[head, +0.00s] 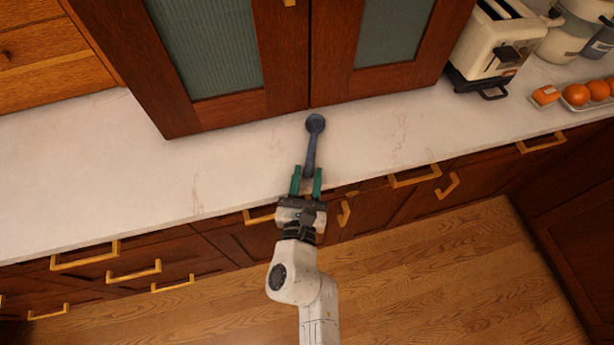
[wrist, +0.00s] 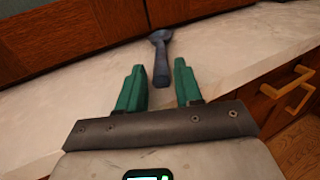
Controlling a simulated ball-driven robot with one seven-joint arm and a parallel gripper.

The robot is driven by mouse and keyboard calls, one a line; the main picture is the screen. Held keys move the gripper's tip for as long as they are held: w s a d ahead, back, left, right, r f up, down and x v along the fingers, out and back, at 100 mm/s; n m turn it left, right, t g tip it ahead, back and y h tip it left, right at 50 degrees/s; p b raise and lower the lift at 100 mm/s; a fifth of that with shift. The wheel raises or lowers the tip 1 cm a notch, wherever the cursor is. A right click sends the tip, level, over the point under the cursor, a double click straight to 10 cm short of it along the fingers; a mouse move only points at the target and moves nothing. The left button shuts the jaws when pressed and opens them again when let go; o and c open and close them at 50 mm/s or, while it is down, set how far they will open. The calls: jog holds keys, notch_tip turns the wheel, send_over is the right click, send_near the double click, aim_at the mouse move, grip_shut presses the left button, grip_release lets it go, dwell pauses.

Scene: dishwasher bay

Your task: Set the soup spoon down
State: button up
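The soup spoon (head: 311,145) is dark blue-grey and lies on the pale counter, its bowl toward the cabinet doors and its handle toward me. In the wrist view the spoon (wrist: 160,58) has its handle end between my green fingertips, with a gap on each side. My gripper (head: 307,170) is open at the counter's front edge, pointing at the cabinets. In the wrist view my gripper (wrist: 158,64) shows both fingers apart and nothing pinched. The spoon appears to rest on the counter; its exact contact is hard to see.
The marble counter (head: 120,165) is clear left and right of the spoon. Wooden cabinet doors (head: 290,55) stand close behind it. A toaster (head: 495,45) and a tray with several orange fruits (head: 575,95) are at the right. Drawers with brass handles (head: 135,272) line the front.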

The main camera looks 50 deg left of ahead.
jog(key=shift+o, duration=0.7)
jog(key=shift+r, duration=0.2)
jog(key=b+v, duration=0.1)
jog(key=v, duration=1.1)
jog(key=shift+b, duration=0.4)
